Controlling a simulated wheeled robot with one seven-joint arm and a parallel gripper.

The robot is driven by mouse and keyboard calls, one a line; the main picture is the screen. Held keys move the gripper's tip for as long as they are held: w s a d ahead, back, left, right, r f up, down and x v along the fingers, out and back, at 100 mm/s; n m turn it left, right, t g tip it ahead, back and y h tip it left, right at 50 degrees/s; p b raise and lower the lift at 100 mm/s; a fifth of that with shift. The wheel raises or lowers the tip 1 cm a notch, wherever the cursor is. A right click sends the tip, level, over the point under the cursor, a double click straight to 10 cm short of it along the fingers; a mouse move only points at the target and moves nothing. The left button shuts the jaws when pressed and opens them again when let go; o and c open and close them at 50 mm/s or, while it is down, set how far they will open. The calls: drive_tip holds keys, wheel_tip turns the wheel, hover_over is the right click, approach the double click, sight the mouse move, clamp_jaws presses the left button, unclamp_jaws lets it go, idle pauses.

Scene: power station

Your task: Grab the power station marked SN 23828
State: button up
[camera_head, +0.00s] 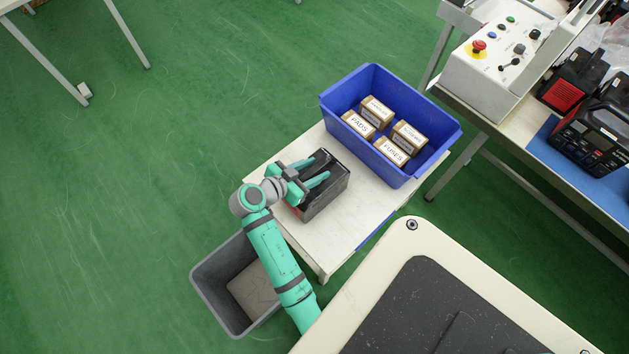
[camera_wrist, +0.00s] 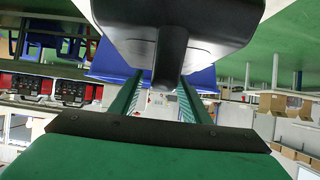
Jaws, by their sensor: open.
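A dark power station (camera_head: 328,200) sits on the small white table, in front of the blue bin. No serial number is readable on it in either view. My gripper (camera_head: 318,171) is over its top, with its green fingers open. In the wrist view, the dark body of the power station (camera_wrist: 195,22) fills the top. A black bar of it (camera_wrist: 170,58), which looks like its handle, lies between the fingers of my gripper (camera_wrist: 160,80). I cannot tell whether the fingers touch it.
A blue bin (camera_head: 436,158) with several labelled cartons stands behind on the white table (camera_head: 378,200). A grey bin (camera_head: 208,283) is on the floor below. On the right bench are a control box (camera_head: 490,72) and more power stations (camera_head: 597,125). The green floor at left is mostly clear.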

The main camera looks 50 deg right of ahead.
drive_tip(key=shift+c, duration=0.7)
clamp_jaws()
idle(0.7)
drive_tip(key=shift+d+r, duration=0.1)
drive_tip(key=shift+r, duration=0.05)
